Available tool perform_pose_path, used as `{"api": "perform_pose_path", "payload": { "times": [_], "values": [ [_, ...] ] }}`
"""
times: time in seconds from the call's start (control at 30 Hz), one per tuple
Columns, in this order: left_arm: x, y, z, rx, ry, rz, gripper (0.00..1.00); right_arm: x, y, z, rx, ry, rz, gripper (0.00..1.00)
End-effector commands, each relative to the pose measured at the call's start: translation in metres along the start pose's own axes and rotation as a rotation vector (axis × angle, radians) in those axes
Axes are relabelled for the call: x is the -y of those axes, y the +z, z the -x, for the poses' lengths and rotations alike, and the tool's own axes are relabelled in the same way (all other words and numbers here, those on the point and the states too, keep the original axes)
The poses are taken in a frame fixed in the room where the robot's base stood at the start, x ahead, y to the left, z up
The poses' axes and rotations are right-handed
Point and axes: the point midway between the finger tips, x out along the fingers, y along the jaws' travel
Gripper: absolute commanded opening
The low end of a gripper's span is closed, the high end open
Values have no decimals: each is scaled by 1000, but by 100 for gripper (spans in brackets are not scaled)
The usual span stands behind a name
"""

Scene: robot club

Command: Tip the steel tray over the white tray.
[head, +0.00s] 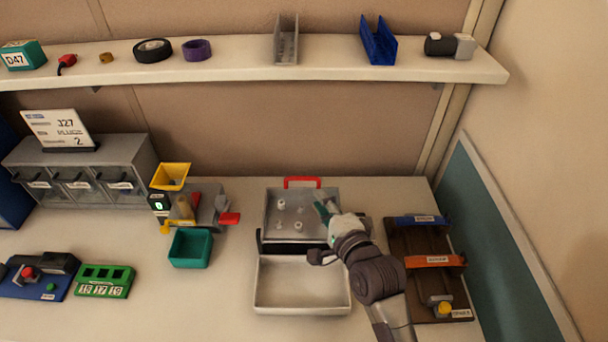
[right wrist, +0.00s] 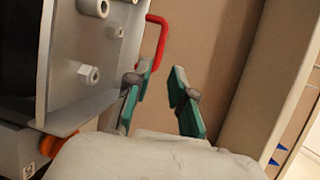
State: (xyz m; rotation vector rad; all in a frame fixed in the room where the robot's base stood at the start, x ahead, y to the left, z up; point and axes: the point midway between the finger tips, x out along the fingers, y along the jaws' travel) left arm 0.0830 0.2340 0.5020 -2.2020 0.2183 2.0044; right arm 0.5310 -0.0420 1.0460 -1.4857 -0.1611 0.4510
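The steel tray (head: 272,228) stands behind the white tray (head: 301,307) and holds several small metal nuts or bolts. Its red handle (head: 302,182) is at the far edge. The white tray looks empty. My right gripper (head: 323,208) is at the steel tray's right side. In the right wrist view, the two teal fingers (right wrist: 162,72) are apart with nothing between them. The steel tray (right wrist: 105,58) is left of the fingers there, and the red handle (right wrist: 155,45) shows just beyond the left finger. Whether that finger touches the tray is unclear. My left gripper is out of view.
A brown rack (head: 405,273) with coloured clamps stands right of my right arm. A teal bin (head: 190,248) and a yellow hopper (head: 170,176) stand left of the trays. A shelf (head: 330,60) runs above. The bench's front left-centre is clear.

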Motion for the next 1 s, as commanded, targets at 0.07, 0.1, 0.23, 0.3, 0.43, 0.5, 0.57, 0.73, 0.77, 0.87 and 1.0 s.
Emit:
{"api": "perform_pose_path", "payload": {
  "times": [0.07, 0.1, 0.23, 0.3, 0.43, 0.5, 0.57, 0.73, 0.77, 0.87, 1.0],
  "values": [
    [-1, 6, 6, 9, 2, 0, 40, 3, 0, -19, 1, 0, 1, 23],
    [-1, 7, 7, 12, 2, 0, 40, 3, 0, -28, 1, 1, 0, 23],
    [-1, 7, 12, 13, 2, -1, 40, 3, 0, -54, 0, 1, 1, 23],
    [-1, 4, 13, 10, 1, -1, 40, 2, 0, -66, 0, 0, 1, 23],
    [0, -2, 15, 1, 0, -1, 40, 1, 0, -84, 0, 1, 0, 23],
    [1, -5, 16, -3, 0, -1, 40, 0, 0, -90, 0, 3, 0, 23],
    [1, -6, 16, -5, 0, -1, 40, 1, 0, -94, 0, 1, 1, 23],
    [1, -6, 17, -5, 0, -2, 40, 0, 0, -99, 0, 1, 1, 23],
    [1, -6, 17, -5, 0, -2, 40, 0, 0, -99, 0, 1, 1, 23],
    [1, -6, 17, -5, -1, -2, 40, 0, 0, -99, 0, 1, 0, 23],
    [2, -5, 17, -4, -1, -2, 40, 0, 0, -98, 0, 1, 0, 13]
  ]
}}
